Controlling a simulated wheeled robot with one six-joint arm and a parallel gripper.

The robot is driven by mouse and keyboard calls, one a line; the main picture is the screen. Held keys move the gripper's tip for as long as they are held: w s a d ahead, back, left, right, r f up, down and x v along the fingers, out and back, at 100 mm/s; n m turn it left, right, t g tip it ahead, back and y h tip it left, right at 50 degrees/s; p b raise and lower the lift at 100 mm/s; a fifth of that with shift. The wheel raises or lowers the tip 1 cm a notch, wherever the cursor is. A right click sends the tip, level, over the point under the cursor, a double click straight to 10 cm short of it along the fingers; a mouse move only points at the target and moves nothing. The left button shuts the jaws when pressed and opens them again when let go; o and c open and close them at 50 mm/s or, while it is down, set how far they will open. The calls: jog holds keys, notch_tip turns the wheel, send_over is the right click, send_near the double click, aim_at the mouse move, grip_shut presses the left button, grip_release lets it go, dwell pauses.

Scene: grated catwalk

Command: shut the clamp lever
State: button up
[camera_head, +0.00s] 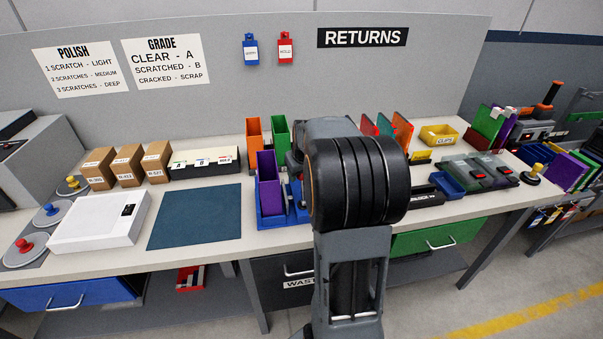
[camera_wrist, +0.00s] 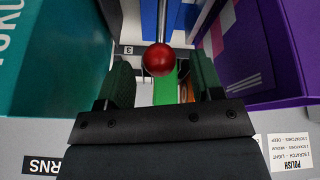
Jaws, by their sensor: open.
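The lever shows in the wrist view as a metal rod with a red ball knob (camera_wrist: 159,59) on its end. The rod runs up from the knob to the top of the picture, against blue parts. My gripper (camera_wrist: 161,70) is open, with one dark green finger on each side of the picture's middle. The knob appears in the gap between the fingertips, with space on both sides; I cannot tell how deep it sits. Nothing is held. In the head view my arm hides the gripper, the lever and most of the clamp.
In the wrist view a teal box (camera_wrist: 55,60) stands close on the left and a purple bin (camera_wrist: 265,50) close on the right. In the head view an orange bin (camera_head: 254,140) and small cartons (camera_head: 128,165) stand left of my arm. A blue mat (camera_head: 195,217) lies clear.

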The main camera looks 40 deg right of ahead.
jog(key=shift+w+d+f, duration=0.1)
jog(key=shift+w+f, duration=0.15)
jog(key=shift+f, duration=0.4)
jog(key=c, duration=0.9)
